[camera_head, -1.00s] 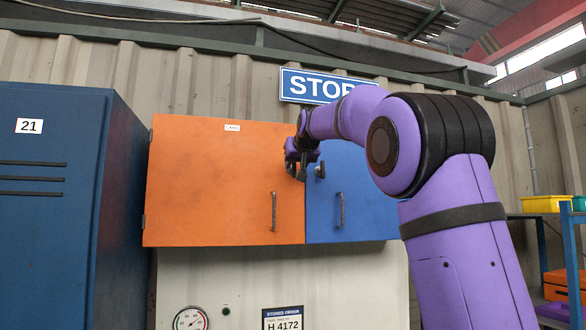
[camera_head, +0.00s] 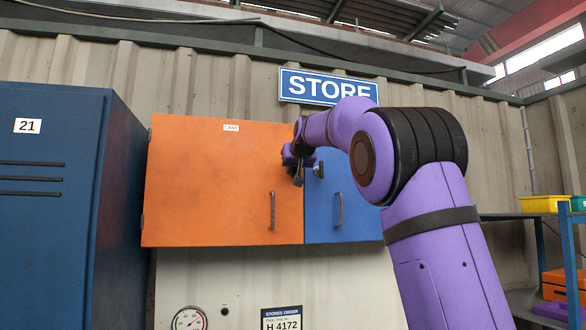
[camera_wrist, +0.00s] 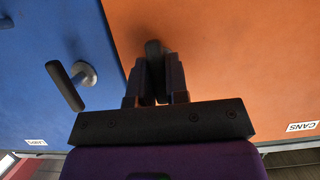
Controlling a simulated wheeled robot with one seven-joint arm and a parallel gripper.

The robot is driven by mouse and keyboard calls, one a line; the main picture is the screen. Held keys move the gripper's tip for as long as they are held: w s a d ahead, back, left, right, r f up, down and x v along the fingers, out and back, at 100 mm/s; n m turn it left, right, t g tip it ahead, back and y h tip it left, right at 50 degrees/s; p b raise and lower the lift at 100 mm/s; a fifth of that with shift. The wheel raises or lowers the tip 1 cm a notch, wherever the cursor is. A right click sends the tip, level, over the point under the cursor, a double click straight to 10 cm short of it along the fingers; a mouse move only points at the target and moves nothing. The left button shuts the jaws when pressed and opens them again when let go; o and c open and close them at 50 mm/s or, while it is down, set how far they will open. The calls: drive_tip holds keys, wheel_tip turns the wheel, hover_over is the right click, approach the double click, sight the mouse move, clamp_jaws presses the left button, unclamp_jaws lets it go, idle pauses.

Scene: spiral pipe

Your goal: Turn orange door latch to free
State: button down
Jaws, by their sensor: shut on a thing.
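The orange door (camera_head: 210,190) of the wall cabinet is shut, with a "CANS" label; it also shows in the wrist view (camera_wrist: 240,60). Its dark latch (camera_wrist: 153,52) sits near the edge beside the blue door, between my fingers. My gripper (camera_wrist: 158,78) is shut on this latch, with one finger on each side. In the head view my gripper (camera_head: 298,162) is at the upper right corner of the orange door. It largely hides the latch there, so I cannot tell the latch's angle.
The blue door (camera_head: 330,208) adjoins on the right; its own latch (camera_wrist: 68,85) is close to my gripper. Bar handles hang low on both doors. A blue locker (camera_head: 60,230) stands left. A "STORE" sign (camera_head: 328,87) is above. A gauge (camera_head: 189,321) is below.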

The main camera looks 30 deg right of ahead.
drive_tip(key=m, duration=0.1)
drive_tip(key=m+y, duration=0.1)
drive_tip(key=shift+d+m+t+y, duration=0.2)
drive_tip(key=shift+m+t+y, duration=0.1)
drive_tip(key=shift+t, duration=0.1)
drive_tip(key=m+t+y, duration=0.1)
drive_tip(key=m+y, duration=0.1)
drive_tip(key=m, duration=0.1)
drive_tip(key=shift+s+d+f+m, duration=0.1)
drive_tip(key=shift+m, duration=0.3)
drive_tip(key=shift+f+m+t+y, duration=0.1)
drive_tip(key=shift+m+t+y, duration=0.55)
drive_tip(key=shift+m, duration=1.1)
drive_tip(key=shift+f+m+t+y, duration=0.1)
drive_tip(key=shift+m+t+y, duration=0.15)
drive_tip(key=shift+m+t, duration=1.15)
drive_tip(key=shift+m+g, duration=0.35)
drive_tip(key=shift+m, duration=0.2)
drive_tip(key=c, duration=1.1)
unclamp_jaws()
